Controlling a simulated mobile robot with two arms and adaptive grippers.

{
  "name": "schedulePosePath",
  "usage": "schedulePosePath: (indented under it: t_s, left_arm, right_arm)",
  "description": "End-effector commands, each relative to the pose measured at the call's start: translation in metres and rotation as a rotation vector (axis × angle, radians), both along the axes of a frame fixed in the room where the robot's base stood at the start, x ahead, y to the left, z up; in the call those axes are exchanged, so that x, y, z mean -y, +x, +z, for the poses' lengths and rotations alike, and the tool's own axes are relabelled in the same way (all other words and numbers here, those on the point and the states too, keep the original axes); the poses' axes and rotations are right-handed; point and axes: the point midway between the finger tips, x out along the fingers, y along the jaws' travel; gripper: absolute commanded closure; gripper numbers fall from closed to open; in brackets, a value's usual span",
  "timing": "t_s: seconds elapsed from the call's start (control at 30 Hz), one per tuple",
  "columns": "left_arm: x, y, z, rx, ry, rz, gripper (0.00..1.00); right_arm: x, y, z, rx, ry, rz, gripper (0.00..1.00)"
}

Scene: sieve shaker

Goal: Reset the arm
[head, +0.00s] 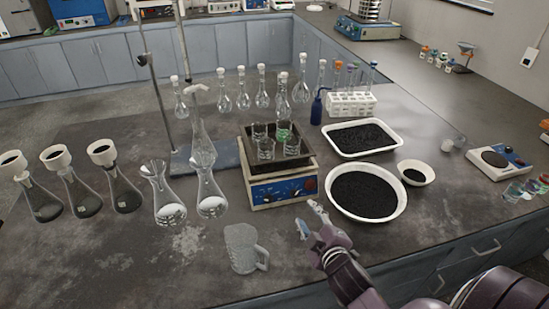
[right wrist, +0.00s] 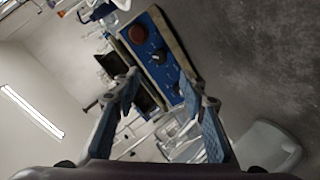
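My right gripper (head: 311,217) is above the front part of the dark bench, in front of the blue-panelled hotplate box (head: 283,188) and left of the round dish of black granules (head: 366,194). Its two fingers are spread with nothing between them. In the right wrist view the open fingers (right wrist: 163,85) point toward the blue panel with its red and dark knobs (right wrist: 158,56). My left gripper does not show in any view.
A clear jug (head: 243,250) stands left of my right gripper. Several flasks, such as one with white powder (head: 212,200), stand further left. A rectangular tray of black granules (head: 352,138) and a small scale (head: 499,162) are behind and right. A sieve shaker (head: 368,28) stands far back.

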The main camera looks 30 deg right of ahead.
Motion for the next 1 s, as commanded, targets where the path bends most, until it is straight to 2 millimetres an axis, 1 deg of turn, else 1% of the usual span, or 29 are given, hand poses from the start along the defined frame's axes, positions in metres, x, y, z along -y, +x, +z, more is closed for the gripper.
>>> schedulePosePath:
  t_s: [0.17, 0.23, 0.27, 0.37, 0.47, 0.5, 0.63, 0.83, 1.0]
  left_arm:
    - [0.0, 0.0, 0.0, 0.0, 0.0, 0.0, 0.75]
    - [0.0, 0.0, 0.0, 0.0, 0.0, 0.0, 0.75]
    - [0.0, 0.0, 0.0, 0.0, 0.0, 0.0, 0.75]
    - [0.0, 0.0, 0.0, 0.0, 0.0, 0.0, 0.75]
    - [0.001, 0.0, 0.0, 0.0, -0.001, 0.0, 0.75]
    - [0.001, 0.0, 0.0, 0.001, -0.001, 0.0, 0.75]
    - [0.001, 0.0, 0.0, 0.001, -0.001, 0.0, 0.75]
    - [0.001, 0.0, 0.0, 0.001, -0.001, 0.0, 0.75]
    - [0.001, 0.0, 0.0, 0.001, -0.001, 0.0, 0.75]
  right_arm:
    - [-0.001, -0.001, -0.001, -0.003, 0.005, -0.002, 0.61]
    - [-0.003, -0.004, -0.003, -0.019, 0.028, -0.015, 0.61]
    - [-0.004, -0.008, -0.006, -0.033, 0.047, -0.024, 0.61]
    - [-0.015, -0.025, -0.018, -0.109, 0.143, -0.073, 0.61]
    - [-0.035, -0.055, -0.034, -0.227, 0.277, -0.14, 0.61]
    - [-0.044, -0.069, -0.04, -0.278, 0.329, -0.165, 0.61]
    - [-0.073, -0.111, -0.054, -0.428, 0.462, -0.231, 0.61]
    - [-0.109, -0.163, -0.061, -0.609, 0.588, -0.292, 0.61]
    - [-0.134, -0.205, -0.06, -0.744, 0.659, -0.328, 0.61]
